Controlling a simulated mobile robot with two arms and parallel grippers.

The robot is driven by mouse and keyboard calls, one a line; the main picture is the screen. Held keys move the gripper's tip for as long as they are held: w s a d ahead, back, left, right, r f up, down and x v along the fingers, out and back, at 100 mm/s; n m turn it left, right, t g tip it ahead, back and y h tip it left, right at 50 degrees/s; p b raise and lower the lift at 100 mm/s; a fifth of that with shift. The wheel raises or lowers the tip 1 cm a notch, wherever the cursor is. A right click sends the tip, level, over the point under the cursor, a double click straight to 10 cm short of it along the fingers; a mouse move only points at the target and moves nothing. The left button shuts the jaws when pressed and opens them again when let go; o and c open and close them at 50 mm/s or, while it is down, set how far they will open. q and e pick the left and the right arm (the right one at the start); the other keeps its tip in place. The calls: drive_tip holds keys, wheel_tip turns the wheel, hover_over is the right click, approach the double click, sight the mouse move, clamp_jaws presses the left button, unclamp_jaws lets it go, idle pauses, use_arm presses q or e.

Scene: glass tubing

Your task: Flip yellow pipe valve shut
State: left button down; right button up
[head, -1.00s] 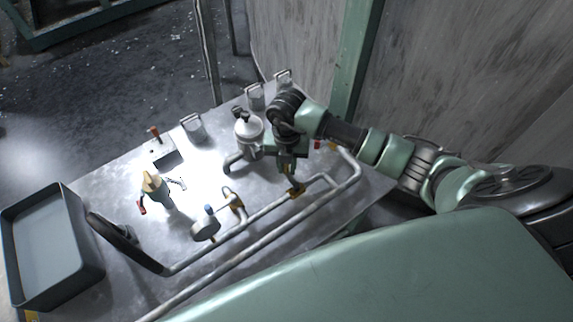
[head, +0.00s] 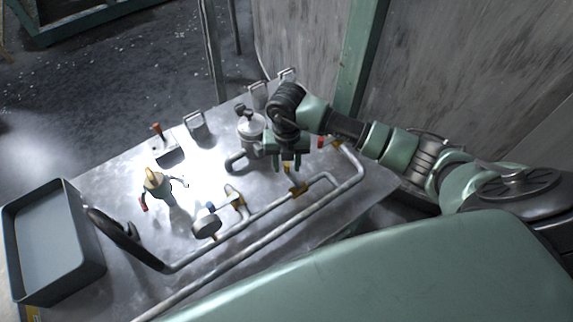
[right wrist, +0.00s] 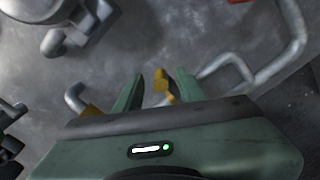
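The yellow pipe valve (head: 297,188) sits on the grey pipe (head: 265,211) near the front of the metal table. My right gripper (head: 288,167) is just beyond and above it, pointing down, with its green fingers apart. In the right wrist view a yellow handle (right wrist: 160,84) shows between the spread fingertips (right wrist: 158,88). I cannot tell whether a finger touches it. Its lower part is hidden behind the gripper body. My left gripper is not in view.
A metal vessel (head: 250,127) stands behind the gripper. A grey tray (head: 95,285) is at the table's left end. A red part (head: 321,141) lies to the right.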

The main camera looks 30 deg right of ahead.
sight(286, 163)
wheel_tip(286, 163, up, 7)
drive_tip(key=shift+a+f, duration=0.1)
idle(0.7)
